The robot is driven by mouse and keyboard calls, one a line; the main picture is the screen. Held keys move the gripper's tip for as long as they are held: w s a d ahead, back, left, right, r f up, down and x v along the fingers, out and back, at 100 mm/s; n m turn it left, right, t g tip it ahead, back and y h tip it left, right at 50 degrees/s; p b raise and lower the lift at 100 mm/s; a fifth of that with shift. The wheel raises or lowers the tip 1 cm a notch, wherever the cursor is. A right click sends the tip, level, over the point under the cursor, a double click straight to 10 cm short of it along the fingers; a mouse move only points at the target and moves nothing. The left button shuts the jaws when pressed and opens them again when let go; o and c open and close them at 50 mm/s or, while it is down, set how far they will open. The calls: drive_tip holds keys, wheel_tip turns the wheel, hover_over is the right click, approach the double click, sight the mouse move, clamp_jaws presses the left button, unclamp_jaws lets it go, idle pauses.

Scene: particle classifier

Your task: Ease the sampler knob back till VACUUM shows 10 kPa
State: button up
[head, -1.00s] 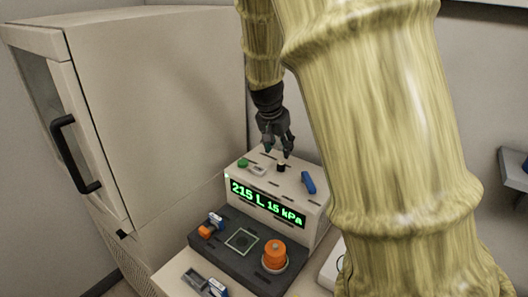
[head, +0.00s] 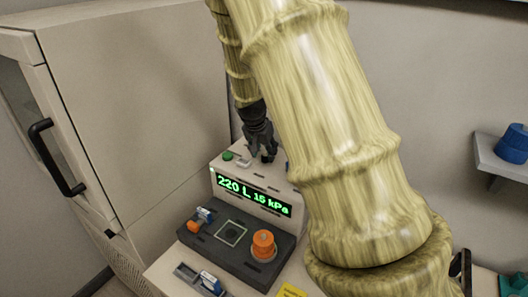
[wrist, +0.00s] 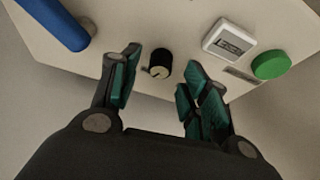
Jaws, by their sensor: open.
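The sampler is a cream box (head: 222,180) whose green display (head: 254,194) reads 220 L and 15 kPa. In the wrist view, a small black knob (wrist: 160,66) with a pale top and a pointer mark stands on the cream panel. My gripper (wrist: 161,62) is open, its fingers on either side of the knob with gaps showing; contact is not visible. In the head view my gripper (head: 261,157) is just above the box top and the knob cannot be made out there.
A green button (wrist: 271,65) and a white labelled part (wrist: 229,40) lie right of the knob, a blue handle (wrist: 55,25) left. A dark base (head: 200,241) with an orange knob (head: 263,242) stands before the box. A cabinet (head: 125,110) is at left.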

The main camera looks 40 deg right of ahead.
drive_tip(key=shift+x, duration=0.95)
clamp_jaws()
drive_tip(key=c, duration=1)
unclamp_jaws()
drive_tip(key=shift+m+g+h, duration=0.3)
drive_tip(key=shift+m+g, duration=0.3)
drive_tip(key=shift+m, duration=1.1)
drive_tip(key=o, duration=1)
drive_tip(key=shift+r, duration=0.1)
